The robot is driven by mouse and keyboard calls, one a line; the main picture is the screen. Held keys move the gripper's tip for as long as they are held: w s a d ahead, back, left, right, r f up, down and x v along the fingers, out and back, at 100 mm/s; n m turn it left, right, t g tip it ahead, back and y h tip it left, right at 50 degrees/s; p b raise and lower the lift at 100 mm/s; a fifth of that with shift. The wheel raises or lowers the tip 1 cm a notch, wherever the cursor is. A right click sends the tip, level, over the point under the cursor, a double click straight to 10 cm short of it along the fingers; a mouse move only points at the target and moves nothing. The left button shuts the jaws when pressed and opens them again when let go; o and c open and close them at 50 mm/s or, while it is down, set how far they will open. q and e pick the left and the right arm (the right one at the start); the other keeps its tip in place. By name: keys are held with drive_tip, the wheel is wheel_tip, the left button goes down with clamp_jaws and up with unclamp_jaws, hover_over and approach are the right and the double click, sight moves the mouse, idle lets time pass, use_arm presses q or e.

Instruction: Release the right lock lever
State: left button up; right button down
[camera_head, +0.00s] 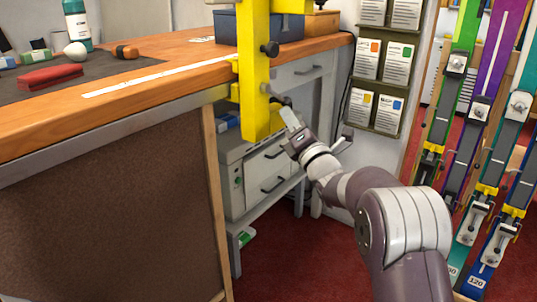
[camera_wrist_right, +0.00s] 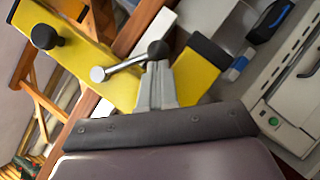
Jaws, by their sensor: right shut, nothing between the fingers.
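The lock lever (camera_wrist_right: 125,66) shows in the right wrist view as a silver rod on the yellow clamp frame (camera_wrist_right: 84,66), with a round metal end at left and a black ball at right. My right gripper (camera_wrist_right: 158,72) is shut and empty, its grey fingertips just below the ball end; whether they touch it I cannot tell. In the head view the right gripper (camera_head: 288,112) is beside the lower end of the yellow frame (camera_head: 254,75), at the bench corner. The lever is mostly hidden there. My left gripper is out of view.
A black knob (camera_head: 269,48) sticks out of the yellow frame above my gripper. The wooden bench top (camera_head: 150,85) and a grey drawer cabinet (camera_head: 262,168) are close by. Skis (camera_head: 478,110) stand in a rack at right. Red floor is open in front.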

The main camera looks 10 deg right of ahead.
use_arm(q)
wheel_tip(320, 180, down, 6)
drive_tip(key=b, duration=0.4)
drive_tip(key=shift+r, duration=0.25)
use_arm(e)
drive_tip(key=n+y, duration=0.1)
drive_tip(key=w+d+r+n+y, duration=0.1)
drive_tip(key=d+r+n+y, duration=0.1)
drive_tip(key=n, duration=0.1)
drive_tip(key=shift+w, duration=0.25)
drive_tip(key=shift+r, duration=0.25)
